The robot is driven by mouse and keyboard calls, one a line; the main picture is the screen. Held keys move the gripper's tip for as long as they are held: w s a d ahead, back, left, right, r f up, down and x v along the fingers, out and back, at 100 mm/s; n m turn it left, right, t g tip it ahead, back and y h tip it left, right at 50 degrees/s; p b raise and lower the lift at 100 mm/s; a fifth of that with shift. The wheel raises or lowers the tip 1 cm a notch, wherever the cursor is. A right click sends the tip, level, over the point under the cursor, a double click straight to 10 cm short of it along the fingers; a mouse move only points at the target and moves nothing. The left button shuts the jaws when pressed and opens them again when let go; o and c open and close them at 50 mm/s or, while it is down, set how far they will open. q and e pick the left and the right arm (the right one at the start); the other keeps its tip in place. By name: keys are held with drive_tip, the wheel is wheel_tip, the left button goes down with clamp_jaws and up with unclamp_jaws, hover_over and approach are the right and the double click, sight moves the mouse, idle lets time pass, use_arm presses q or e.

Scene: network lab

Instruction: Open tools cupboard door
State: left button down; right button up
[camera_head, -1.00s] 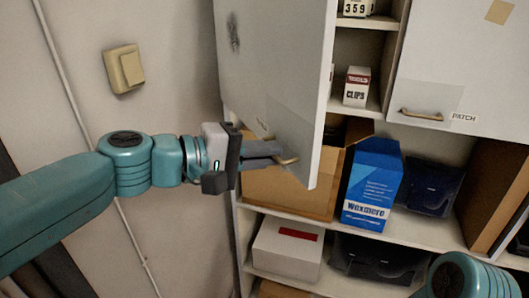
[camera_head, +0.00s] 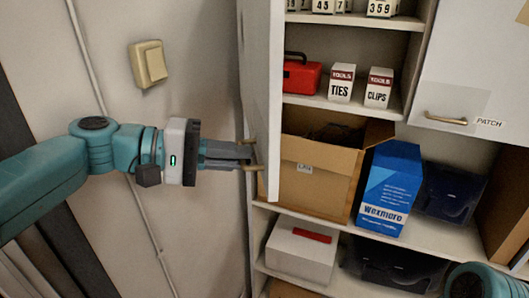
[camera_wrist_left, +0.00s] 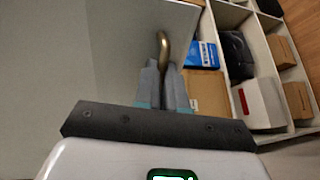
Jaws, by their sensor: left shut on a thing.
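The tools cupboard door (camera_head: 262,85) is a white panel, swung wide open and seen nearly edge-on in the head view. Its brass handle (camera_head: 254,168) is near the door's lower edge. My left gripper (camera_head: 250,155) is shut on that handle. In the left wrist view the curved handle (camera_wrist_left: 163,45) sits between the fingers, with the pale door face (camera_wrist_left: 95,50) to the left. The open cupboard shows a red toolbox (camera_head: 301,76), a TIES box (camera_head: 341,83) and a CLIPS box (camera_head: 378,88). My right gripper is out of view.
A cardboard box (camera_head: 318,190), a blue Wexmere box (camera_head: 385,190) and a dark bin (camera_head: 450,192) stand on the shelf below. The closed patch door (camera_head: 470,70) is at the right. A light switch (camera_head: 149,64) is on the left wall.

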use_arm(q)
drive_tip(key=shift+a, duration=0.55)
drive_tip(key=c, duration=1.2)
unclamp_jaws()
drive_tip(key=shift+c, duration=0.2)
